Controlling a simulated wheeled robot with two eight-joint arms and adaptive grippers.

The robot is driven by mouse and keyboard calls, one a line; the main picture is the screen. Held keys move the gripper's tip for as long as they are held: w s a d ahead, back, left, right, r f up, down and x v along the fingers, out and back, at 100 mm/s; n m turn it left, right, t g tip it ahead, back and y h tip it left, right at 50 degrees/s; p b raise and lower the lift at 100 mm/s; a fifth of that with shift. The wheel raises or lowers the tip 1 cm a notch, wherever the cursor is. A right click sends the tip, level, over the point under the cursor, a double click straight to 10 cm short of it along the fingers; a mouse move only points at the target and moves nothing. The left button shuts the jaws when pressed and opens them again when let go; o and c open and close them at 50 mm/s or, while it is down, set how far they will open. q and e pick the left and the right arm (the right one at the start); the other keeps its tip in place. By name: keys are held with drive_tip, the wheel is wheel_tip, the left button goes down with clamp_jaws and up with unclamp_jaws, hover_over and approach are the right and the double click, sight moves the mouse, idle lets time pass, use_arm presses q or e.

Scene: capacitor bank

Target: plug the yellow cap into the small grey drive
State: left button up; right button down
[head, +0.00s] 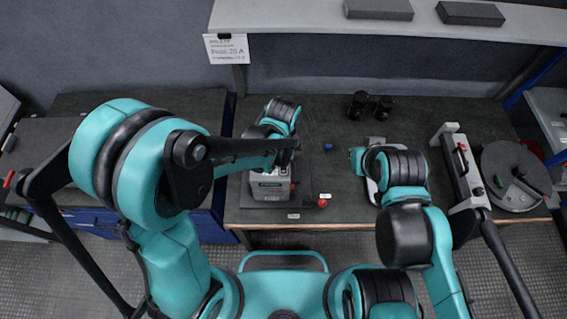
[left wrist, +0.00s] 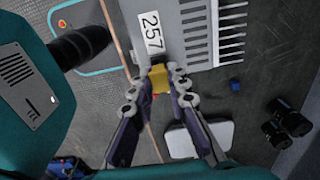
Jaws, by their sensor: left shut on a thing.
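The yellow cap (left wrist: 159,78) is between the fingertips of my left gripper (left wrist: 160,74), which is shut on it. The grey drive (left wrist: 197,50), with a white "257" label and a row of fins, lies just beyond the fingertips. The cap appears close to the drive's near edge; I cannot tell whether it touches or is inserted. In the head view the grey drive (head: 268,191) stands on the bench under my left arm, which hides part of it. The left fingers and the cap are hidden there. My right arm reaches over the bench at right, its fingers out of sight.
A small blue cap (head: 328,146) lies right of the drive. Black cylindrical parts (head: 357,104) stand at the back. A white pad (left wrist: 200,139) lies near the drive. A long grey unit (head: 459,165) and a round plate (head: 514,178) occupy the right side.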

use_arm(q)
drive_tip(key=shift+f+b, duration=0.6)
drive_tip(key=shift+b, duration=0.05)
idle(0.5)
drive_tip(key=o, duration=0.9)
drive_tip(key=shift+c, duration=0.2)
wheel_tip(320, 180, up, 12)
